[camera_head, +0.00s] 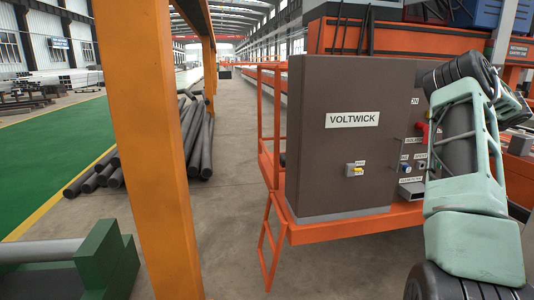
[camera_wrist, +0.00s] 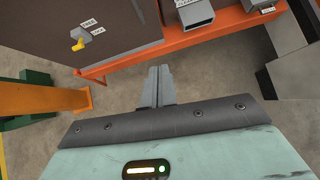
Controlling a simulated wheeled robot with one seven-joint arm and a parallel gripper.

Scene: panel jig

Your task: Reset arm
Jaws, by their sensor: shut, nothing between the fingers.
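My gripper (camera_wrist: 158,85) is shut and empty in the wrist view, its two grey fingers together over the bare floor. It points toward the orange platform below the cabinet and is apart from it. In the head view my arm rises at the right and covers part of the cabinet; the gripper itself does not show there. The brown cabinet (camera_head: 340,100) marked VOLTWICK stands on the orange platform (camera_head: 350,229). A yellow switch (camera_head: 355,169) sits low on its front and also shows in the wrist view (camera_wrist: 78,45). A red handle (camera_head: 422,130) is partly beside my arm.
An orange post (camera_head: 150,140) stands left of the cabinet. Dark pipes (camera_head: 195,145) lie stacked on the floor behind it. A green block (camera_head: 112,262) is at the lower left. A grey box-like socket (camera_wrist: 195,14) juts out above the platform edge. Open floor lies between post and platform.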

